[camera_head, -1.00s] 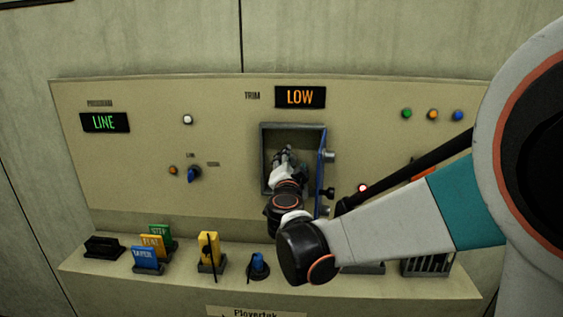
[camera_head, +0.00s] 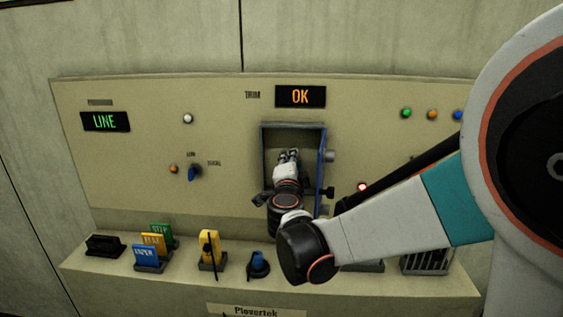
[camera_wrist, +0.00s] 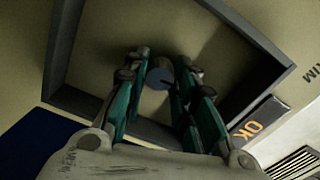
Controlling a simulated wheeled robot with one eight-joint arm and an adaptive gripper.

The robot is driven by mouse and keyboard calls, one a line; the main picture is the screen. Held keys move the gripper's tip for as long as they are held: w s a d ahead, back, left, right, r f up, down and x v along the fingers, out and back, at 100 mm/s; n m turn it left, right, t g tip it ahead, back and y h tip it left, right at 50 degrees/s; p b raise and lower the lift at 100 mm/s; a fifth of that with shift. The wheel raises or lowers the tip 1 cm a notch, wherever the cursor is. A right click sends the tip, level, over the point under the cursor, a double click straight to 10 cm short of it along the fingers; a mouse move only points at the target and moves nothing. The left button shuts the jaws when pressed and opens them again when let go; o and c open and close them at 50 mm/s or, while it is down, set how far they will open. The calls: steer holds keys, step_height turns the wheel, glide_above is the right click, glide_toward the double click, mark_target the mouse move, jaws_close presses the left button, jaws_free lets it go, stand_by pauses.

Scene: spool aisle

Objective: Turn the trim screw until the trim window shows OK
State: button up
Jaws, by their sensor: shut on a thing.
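The trim window (camera_head: 300,97) shows OK in orange letters; it also shows in the wrist view (camera_wrist: 259,119). Below it is an open recess (camera_head: 264,165) with a blue door (camera_head: 322,165) swung out on its right side. My gripper (camera_head: 288,156) reaches into this recess. In the wrist view the gripper's fingers (camera_wrist: 160,82) are closed around a round grey knob, the trim screw (camera_wrist: 160,74), on the recess's back wall. In the head view my own gripper hides the screw.
A ledge below the panel holds yellow, blue and green tags (camera_head: 151,247), a yellow block (camera_head: 209,250) and a blue knob piece (camera_head: 258,265). A second window (camera_head: 104,122) reads LINE in green. The open door stands close to my wrist.

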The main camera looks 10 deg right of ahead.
steer(key=shift+m, duration=0.4)
steer(key=o, duration=1.1)
steer(key=shift+s, duration=0.1)
steer(key=v, duration=1.2)
